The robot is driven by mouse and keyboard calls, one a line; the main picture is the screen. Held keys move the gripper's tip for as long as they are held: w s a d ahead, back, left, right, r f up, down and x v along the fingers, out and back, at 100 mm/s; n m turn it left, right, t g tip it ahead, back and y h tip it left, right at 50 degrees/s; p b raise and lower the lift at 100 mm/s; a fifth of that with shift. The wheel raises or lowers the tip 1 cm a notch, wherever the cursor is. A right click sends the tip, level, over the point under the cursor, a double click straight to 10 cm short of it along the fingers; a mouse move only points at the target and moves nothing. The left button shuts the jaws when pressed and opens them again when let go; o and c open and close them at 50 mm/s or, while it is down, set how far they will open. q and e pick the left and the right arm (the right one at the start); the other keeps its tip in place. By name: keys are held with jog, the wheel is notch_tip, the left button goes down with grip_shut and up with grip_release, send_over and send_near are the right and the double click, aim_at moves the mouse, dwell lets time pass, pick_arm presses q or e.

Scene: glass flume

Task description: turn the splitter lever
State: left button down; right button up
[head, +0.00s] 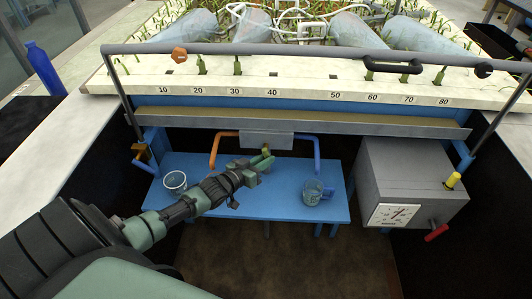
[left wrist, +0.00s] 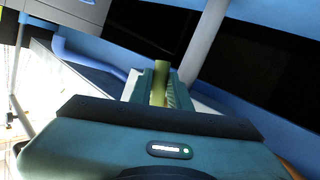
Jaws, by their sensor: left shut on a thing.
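The splitter is a grey box (head: 266,140) under the flume's front edge, between an orange pipe (head: 215,150) and a blue pipe (head: 316,153). Its lever (head: 265,149) is a short yellow-olive bar hanging below the box. My left gripper (head: 263,161) reaches in from the left over the blue table and is shut on the lever. In the left wrist view the lever (left wrist: 161,70) stands between the two green fingers, and its lower part is hidden by them. My right gripper is not in view.
On the blue table (head: 285,203) stand a white-rimmed cup (head: 175,181) at left and a clear jug (head: 312,192) at right. A grey box with a dial (head: 392,214) is at the right. A blue bottle (head: 43,68) stands on the left counter.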

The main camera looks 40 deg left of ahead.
pick_arm(q)
jog(key=shift+s+a+r+m+g+y+p, duration=0.15)
jog(key=shift+m+g+y+p, duration=0.25)
jog(key=shift+p, duration=0.5)
jog(key=shift+a+f+m+g+y+p, duration=0.1)
jog(key=shift+a+m+g+y+p, duration=0.1)
jog(key=shift+m+g+p, duration=0.5)
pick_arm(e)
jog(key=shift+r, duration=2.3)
pick_arm(q)
jog(key=c, duration=1.3)
grip_release()
jog(key=shift+s, duration=0.1)
jog(key=v, duration=0.7)
jog(key=shift+s, duration=0.4)
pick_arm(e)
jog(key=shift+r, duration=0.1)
